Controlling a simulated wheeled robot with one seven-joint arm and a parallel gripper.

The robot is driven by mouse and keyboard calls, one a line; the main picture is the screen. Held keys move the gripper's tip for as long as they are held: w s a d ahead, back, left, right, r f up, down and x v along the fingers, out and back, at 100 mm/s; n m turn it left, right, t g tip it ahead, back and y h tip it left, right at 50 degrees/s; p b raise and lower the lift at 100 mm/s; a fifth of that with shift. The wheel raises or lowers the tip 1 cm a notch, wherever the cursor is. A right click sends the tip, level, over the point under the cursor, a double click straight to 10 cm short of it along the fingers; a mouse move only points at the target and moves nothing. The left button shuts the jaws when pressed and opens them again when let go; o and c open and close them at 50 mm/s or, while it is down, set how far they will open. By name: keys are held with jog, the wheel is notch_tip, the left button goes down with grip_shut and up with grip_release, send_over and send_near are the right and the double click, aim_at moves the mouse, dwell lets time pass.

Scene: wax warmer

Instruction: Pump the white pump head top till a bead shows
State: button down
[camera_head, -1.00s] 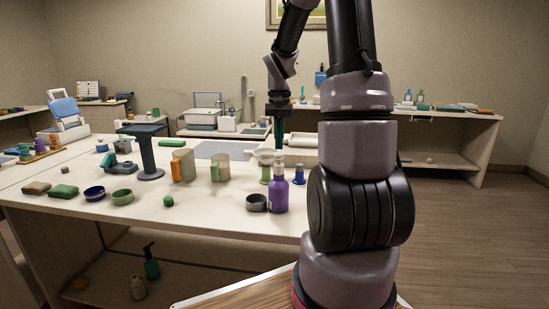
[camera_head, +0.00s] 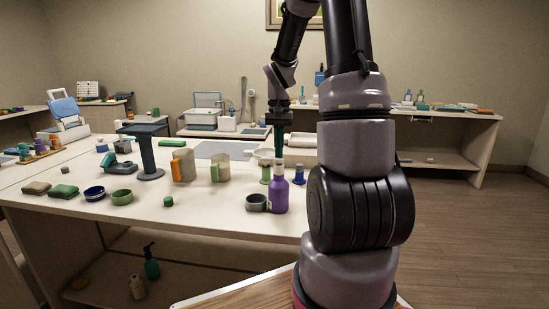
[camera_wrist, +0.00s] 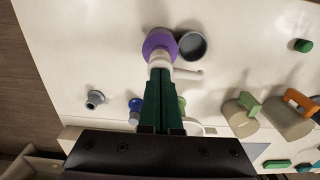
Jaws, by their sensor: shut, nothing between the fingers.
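The purple pump bottle (camera_head: 279,196) stands upright near the front edge of the table, with its white pump head (camera_head: 279,170) on top. In the wrist view the white pump head (camera_wrist: 159,61) and its spout (camera_wrist: 188,74) show above the purple body (camera_wrist: 160,41); the spout points right. My gripper (camera_head: 279,158) points down with its dark green fingers closed together. Its fingertips (camera_wrist: 160,70) are at the top of the pump head and seem to touch it. They hide part of the head. I cannot see any bead at the spout.
A dark grey round dish (camera_head: 256,203) stands right beside the bottle. A green bottle (camera_head: 265,174) and a blue one (camera_head: 299,175) stand behind it. Mugs (camera_head: 183,166) and a grey stand (camera_head: 149,155) are to the left. The table front between dish and small green block (camera_head: 168,201) is clear.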

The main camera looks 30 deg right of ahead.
jog(key=shift+r, duration=1.55)
jog(key=shift+f, duration=0.15)
jog(key=shift+f, duration=1.4)
jog(key=shift+r, duration=1.5)
jog(key=shift+f, duration=0.15)
